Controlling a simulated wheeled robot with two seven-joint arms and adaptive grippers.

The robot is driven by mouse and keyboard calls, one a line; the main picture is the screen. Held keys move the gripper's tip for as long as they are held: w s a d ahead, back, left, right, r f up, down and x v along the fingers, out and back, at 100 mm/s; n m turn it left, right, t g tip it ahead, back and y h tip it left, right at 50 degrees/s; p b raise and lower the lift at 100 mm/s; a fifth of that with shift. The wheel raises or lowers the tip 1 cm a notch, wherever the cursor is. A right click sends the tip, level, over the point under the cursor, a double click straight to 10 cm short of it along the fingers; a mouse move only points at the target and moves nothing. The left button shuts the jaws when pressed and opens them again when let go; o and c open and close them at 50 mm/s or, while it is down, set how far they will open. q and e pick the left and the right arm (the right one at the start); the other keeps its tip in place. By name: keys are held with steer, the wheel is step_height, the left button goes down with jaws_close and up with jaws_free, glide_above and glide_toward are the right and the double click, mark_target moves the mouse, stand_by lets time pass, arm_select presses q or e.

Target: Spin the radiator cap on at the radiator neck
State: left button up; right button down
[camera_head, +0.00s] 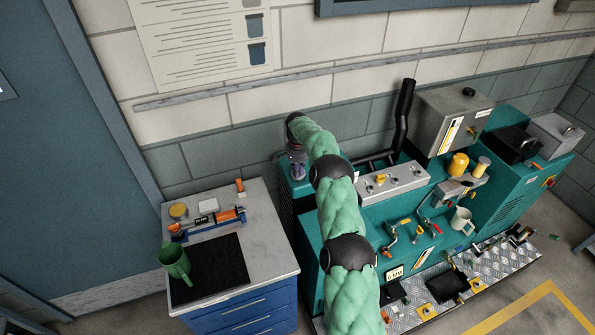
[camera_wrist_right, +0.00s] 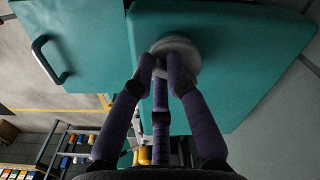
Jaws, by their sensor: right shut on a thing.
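My right gripper (camera_head: 298,172) is at the left end of the teal machine (camera_head: 345,225) in the head view, at the far end of my green arm. In the right wrist view its purple fingers (camera_wrist_right: 168,62) are closed around a round pale grey cap (camera_wrist_right: 184,44). The cap lies against or just over a flat teal surface (camera_wrist_right: 235,75); I cannot tell if it touches. The radiator neck is not visible; the cap and fingers cover that spot. In the head view the cap is too small and hidden to make out. My left gripper is in neither view.
A grey tank (camera_head: 450,118) with a black pipe (camera_head: 403,115) beside it stands on the machine. A handle (camera_wrist_right: 46,58) shows in the wrist view.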

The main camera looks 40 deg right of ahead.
steer(key=shift+a+f, duration=0.1)
steer(key=shift+f, duration=0.15)
steer(key=shift+w+a+f+m+b, duration=0.1)
steer(key=shift+m+b, duration=0.35)
steer(key=shift+m, duration=0.75)
steer(key=shift+w+a+m, duration=0.1)
steer(key=shift+a+m, duration=0.05)
steer(key=shift+m, duration=0.95)
steer(key=m, duration=0.2)
steer(key=shift+w+f+m+b, duration=0.1)
steer(key=shift+w+m+b, duration=0.1)
steer(key=shift+m+b, duration=0.2)
steer(key=shift+w+a+m, duration=0.1)
steer(key=shift+w+m, duration=0.05)
steer(key=shift+m, duration=0.75)
